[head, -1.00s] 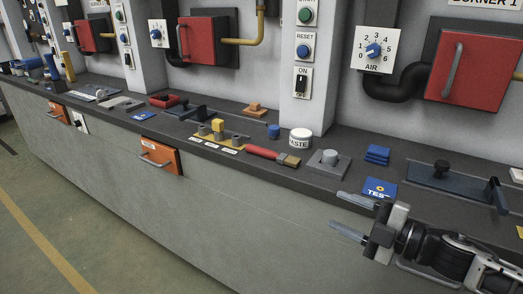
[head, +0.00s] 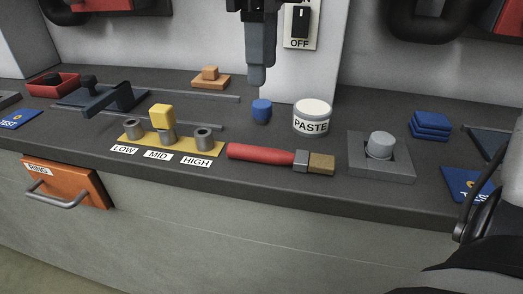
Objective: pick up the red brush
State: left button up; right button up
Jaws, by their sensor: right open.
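The red brush (head: 262,153) lies flat on the dark counter near its front edge, with its red handle to the left and its metal collar and tan bristles to the right. My right gripper (head: 257,76) shows at the top middle, pointing down, with its fingers seen nearly edge-on. It is open and empty, apart from the brush, and appears above and behind it in the picture. Its exact height over the counter is hard to tell. My left gripper is not in view.
A white paste jar (head: 311,117) and a blue knob (head: 261,111) stand behind the brush. A yellow plate with posts (head: 215,149) is close to its left, a grey block with a knob (head: 382,165) to its right. Blue pads (head: 430,125) lie further right.

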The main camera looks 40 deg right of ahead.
jog(key=b, duration=0.1)
send_over(265, 149)
jog(key=f, duration=0.7)
jog(key=shift+s+a+f, duration=0.1)
jog(key=shift+s+f, duration=0.05)
jog(key=shift+s, duration=0.05)
notch_tip(265, 149, down, 6)
jog(key=shift+w+r+b, duration=0.15)
jog(key=shift+r+b, duration=0.1)
jog(key=shift+b, duration=0.5)
jog(key=shift+f, duration=0.45)
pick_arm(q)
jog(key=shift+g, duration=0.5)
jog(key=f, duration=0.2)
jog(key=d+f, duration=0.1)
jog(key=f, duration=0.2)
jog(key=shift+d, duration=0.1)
pick_arm(e)
grip_shut()
